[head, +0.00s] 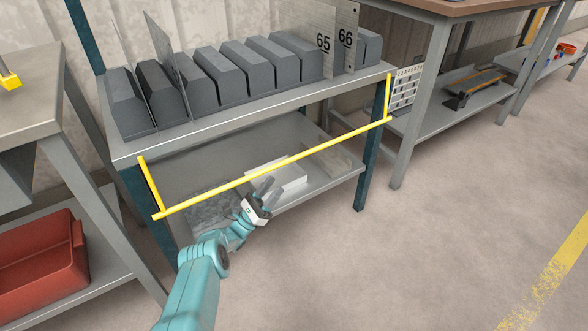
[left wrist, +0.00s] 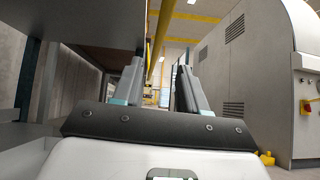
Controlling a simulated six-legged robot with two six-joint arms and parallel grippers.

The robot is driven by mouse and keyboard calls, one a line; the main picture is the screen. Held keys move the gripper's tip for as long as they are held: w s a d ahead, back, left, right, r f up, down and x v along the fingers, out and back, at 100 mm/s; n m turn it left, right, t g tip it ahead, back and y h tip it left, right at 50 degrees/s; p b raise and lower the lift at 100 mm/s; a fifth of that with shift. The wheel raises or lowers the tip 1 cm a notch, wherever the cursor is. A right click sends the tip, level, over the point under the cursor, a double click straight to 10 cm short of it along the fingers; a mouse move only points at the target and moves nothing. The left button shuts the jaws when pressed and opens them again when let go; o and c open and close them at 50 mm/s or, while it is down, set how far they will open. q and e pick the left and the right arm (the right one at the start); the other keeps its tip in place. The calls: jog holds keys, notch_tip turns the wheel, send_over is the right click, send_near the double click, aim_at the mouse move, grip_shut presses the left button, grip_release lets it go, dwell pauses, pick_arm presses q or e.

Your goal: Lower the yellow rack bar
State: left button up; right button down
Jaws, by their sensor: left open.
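The yellow rack bar (head: 235,183) runs across the front of a metal rack, with short yellow arms at both ends reaching up to the shelf edge. It slopes up to the right in the head view. My left gripper (head: 271,188) is open and empty, just below the middle of the bar in the picture. In the left wrist view the bar (left wrist: 162,28) runs away above the gap between the open fingers (left wrist: 158,72). I see no contact between fingers and bar. My right gripper is not in view.
The rack's upper shelf (head: 240,112) carries a row of dark grey blocks (head: 205,80) and plates numbered 65 and 66. A white block (head: 282,180) lies on the lower shelf. A red bin (head: 40,262) is at left. The floor at right is clear.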

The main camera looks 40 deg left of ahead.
pick_arm(q)
jog(key=x, duration=1.1)
grip_shut()
